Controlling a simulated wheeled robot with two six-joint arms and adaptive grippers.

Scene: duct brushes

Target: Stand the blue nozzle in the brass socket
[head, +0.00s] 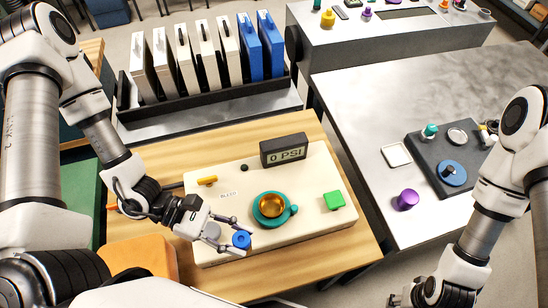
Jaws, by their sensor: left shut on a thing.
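The blue nozzle (241,240) is between the fingers of my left gripper (240,238), which is shut on it. It is over the front left part of the cream panel (318,225), below and left of the socket; whether it touches the panel I cannot tell. The brass socket (270,204) is a round gold cup set in a teal ring with a small side knob, near the middle of the panel. Its opening looks empty. My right gripper (396,300) is at the bottom edge, mostly cut off, away from the panel.
A "0 PSI" display (284,150) stands behind the socket. A green button (334,200) is to its right and a yellow lever (207,180) to its left. A grey table at right holds a purple knob (407,199) and a dark tray (428,160). Binders stand in a rack (205,100) behind.

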